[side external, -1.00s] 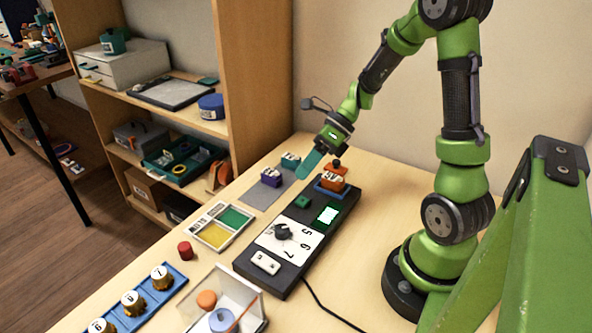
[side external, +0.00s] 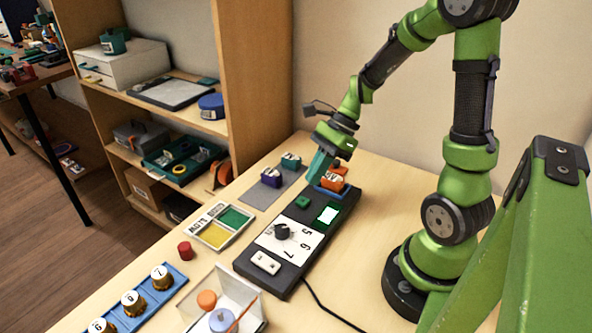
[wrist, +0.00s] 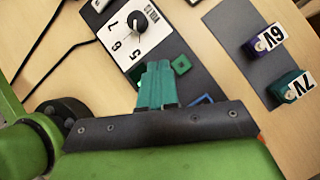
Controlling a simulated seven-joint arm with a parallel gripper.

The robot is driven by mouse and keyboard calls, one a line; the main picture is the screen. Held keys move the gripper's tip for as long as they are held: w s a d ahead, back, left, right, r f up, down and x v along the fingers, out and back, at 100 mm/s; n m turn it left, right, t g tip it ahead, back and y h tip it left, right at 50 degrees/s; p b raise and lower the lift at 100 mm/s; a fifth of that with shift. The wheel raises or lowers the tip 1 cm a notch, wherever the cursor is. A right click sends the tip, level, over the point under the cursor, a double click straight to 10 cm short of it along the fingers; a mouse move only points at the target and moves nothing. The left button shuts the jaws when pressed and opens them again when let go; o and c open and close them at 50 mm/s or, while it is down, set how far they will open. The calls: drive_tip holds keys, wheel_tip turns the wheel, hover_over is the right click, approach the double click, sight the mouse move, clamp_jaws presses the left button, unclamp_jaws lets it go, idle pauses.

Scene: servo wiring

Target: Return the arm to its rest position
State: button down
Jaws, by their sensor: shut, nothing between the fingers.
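My green arm rises from its black base on the right of the table in the side external view. My gripper (side external: 317,170), with teal fingers, points down above the far end of the black tester box (side external: 267,266), beside an orange servo block (side external: 333,182) in a blue socket. In the wrist view the teal fingers (wrist: 157,80) are together with nothing between them. The tester's white dial panel (wrist: 133,35) shows past the fingertips.
A purple block (side external: 271,177) and a teal block (side external: 291,160) stand on a grey mat (side external: 262,195). A sorting tray (side external: 218,227), red cylinder (side external: 185,250), clear bin (side external: 245,290) and blue rack (side external: 175,282) lie nearer. A cable (side external: 325,312) crosses the front table.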

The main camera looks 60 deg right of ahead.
drive_tip(key=s+a+r+n+t+h, duration=0.2)
drive_tip(key=a+r+n, duration=0.2)
drive_tip(key=r+n, duration=0.3)
drive_tip(key=s+a+r+n+t+h, duration=0.2)
drive_tip(key=a+r+n, duration=0.3)
drive_tip(key=n, duration=0.8)
drive_tip(key=shift+s+r+t, duration=0.4)
drive_tip(key=shift+s+r, duration=0.3)
drive_tip(key=shift+r, duration=0.2)
